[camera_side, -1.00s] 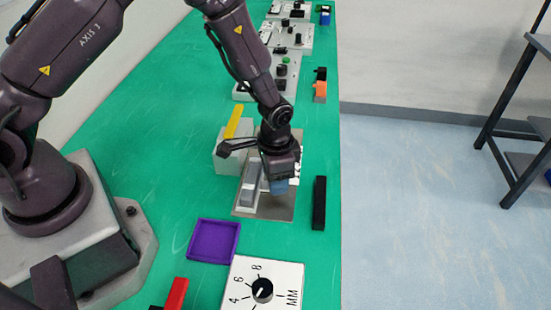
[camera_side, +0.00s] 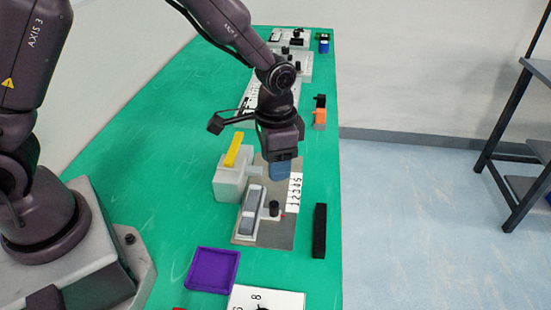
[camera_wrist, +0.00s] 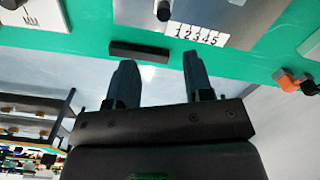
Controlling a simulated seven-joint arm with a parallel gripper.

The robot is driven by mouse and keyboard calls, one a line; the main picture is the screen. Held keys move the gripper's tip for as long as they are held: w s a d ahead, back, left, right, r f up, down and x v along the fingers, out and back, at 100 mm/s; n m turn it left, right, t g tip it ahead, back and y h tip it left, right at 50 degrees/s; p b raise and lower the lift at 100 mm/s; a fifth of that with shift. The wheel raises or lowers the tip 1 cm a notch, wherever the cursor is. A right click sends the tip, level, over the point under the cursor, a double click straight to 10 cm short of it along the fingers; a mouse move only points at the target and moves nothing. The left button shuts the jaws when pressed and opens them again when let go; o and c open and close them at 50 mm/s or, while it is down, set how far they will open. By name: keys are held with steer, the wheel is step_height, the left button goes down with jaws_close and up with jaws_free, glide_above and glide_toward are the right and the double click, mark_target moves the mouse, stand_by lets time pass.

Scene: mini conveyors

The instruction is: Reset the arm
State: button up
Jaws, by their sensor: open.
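My gripper (camera_side: 278,170) is in the air above the conveyor unit with the grey plate (camera_side: 265,232). In the wrist view my gripper (camera_wrist: 157,62) has its two blue-grey fingers spread, with nothing between them. The plate carries a grey block (camera_side: 251,212), a black knob (camera_side: 274,209) and a white strip numbered 1 to 5 (camera_side: 295,190). The strip also shows in the wrist view (camera_wrist: 195,35). The fingers look clear of the unit.
A black bar (camera_side: 319,231) lies right of the plate near the table edge. A purple tray (camera_side: 213,270) and a white dial panel (camera_side: 265,297) are in front. A grey box with a yellow lever (camera_side: 235,150) stands left. Other panels and an orange part (camera_side: 320,117) are farther back.

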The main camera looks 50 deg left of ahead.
steer(key=s+a+r+n+t, duration=0.2)
steer(key=s+a+r, duration=0.1)
steer(key=s+r, duration=0.6)
steer(key=s+a+r+n+t, duration=0.2)
steer(key=s+a+r+t, duration=0.1)
steer(key=s+r, duration=0.6)
step_height(320, 180, up, 3)
steer(key=shift+a+f+n+t, duration=0.2)
steer(key=shift+a+n+t, duration=0.1)
steer(key=shift+a, duration=0.35)
